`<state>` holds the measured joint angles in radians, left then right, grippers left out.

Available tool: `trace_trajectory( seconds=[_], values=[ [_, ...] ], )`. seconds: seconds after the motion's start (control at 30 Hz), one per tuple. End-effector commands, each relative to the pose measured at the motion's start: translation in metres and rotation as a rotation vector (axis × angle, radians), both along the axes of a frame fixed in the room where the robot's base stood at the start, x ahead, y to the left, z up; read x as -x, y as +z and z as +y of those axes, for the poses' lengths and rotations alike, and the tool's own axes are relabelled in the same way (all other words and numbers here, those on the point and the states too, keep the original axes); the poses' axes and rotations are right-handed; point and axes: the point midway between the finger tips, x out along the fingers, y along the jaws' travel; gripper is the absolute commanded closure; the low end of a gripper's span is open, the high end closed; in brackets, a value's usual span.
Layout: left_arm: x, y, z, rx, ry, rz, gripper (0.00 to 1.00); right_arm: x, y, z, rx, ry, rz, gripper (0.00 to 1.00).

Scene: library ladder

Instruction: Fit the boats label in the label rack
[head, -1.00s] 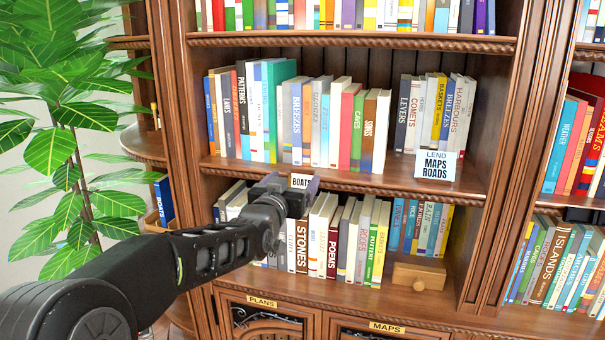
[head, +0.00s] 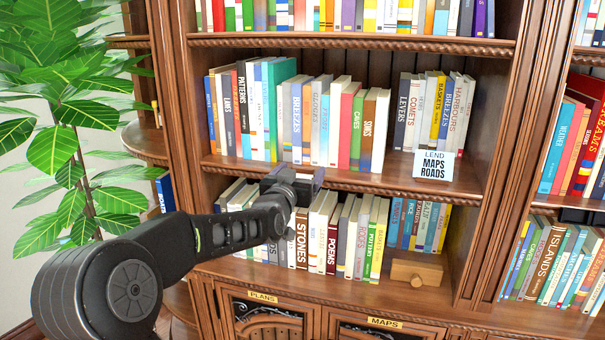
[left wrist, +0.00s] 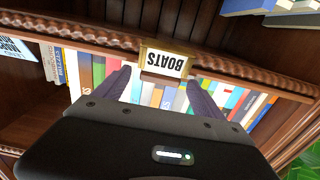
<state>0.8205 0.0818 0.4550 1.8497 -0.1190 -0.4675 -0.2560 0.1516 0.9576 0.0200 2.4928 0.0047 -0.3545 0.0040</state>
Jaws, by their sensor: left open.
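The boats label (left wrist: 165,64) is a white card with black BOATS lettering, upside down in the left wrist view. It sits in the brass-coloured label rack (left wrist: 166,45) on the shelf's front edge; whether it is fully seated I cannot tell. My left gripper (left wrist: 158,82) is open, with its dark fingers on either side just short of the label and a gap between them. In the head view my left gripper (head: 294,184) is at the middle shelf's front edge and hides the label and rack. My right gripper is not in view.
A LEND MAPS ROADS sign (head: 434,165) stands on the middle shelf, to the right. Books fill the lower shelf (head: 340,235) behind and below my gripper. A wooden block (head: 416,272) lies there. A leafy plant (head: 75,130) is at left.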

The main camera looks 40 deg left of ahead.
Motion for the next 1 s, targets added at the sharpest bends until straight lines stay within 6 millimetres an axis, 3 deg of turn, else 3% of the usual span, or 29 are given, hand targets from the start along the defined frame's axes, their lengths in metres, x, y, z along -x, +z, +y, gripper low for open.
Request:
trace_trajectory(
  seconds=[0.37, 1.0],
  values=[
    [0.0001, -0.0001, -0.0003, 0.000, 0.000, 0.000, 0.22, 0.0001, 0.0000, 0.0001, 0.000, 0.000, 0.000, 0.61],
    [0.0002, 0.0000, -0.0002, 0.001, 0.000, 0.000, 0.74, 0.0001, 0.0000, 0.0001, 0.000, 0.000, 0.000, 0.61]
  ],
)
